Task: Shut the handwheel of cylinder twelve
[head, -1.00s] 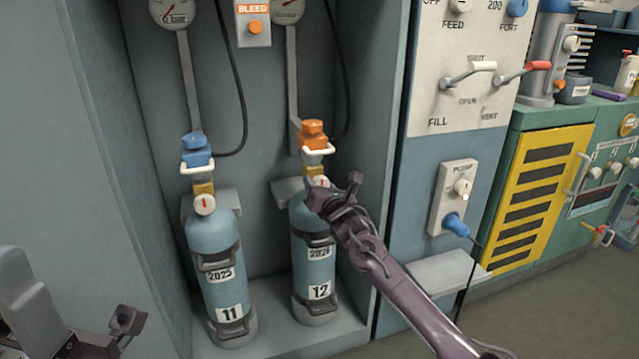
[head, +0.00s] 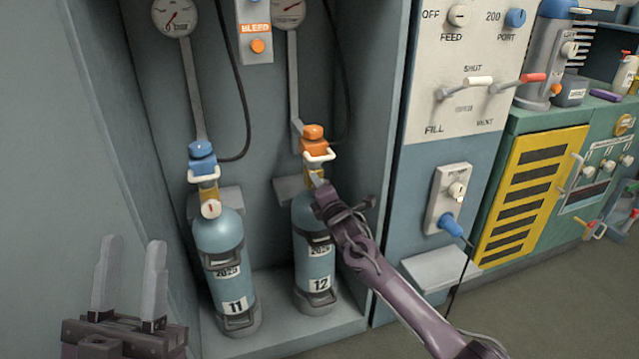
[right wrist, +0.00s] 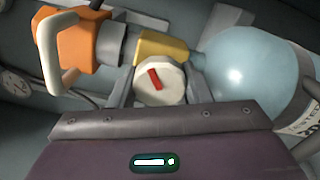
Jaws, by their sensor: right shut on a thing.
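Cylinder twelve (head: 314,255) is a blue bottle labelled 12, upright in the cabinet. It shows sideways in the right wrist view (right wrist: 250,75). Its handwheel (right wrist: 160,80) is a white knob with a red mark, at the side of the yellow valve (right wrist: 160,47). My right gripper (right wrist: 158,85) is shut on the handwheel, one finger on each side. In the head view my right gripper (head: 318,188) hides the handwheel. My left gripper (head: 130,275) is open and empty at the lower left, apart from the cylinders.
Cylinder eleven (head: 221,255) stands to the left, its white handwheel (head: 211,209) with a red mark in view. An orange connector (head: 314,138) with a white yoke tops cylinder twelve's valve. The cabinet wall and a control panel (head: 465,60) are to the right.

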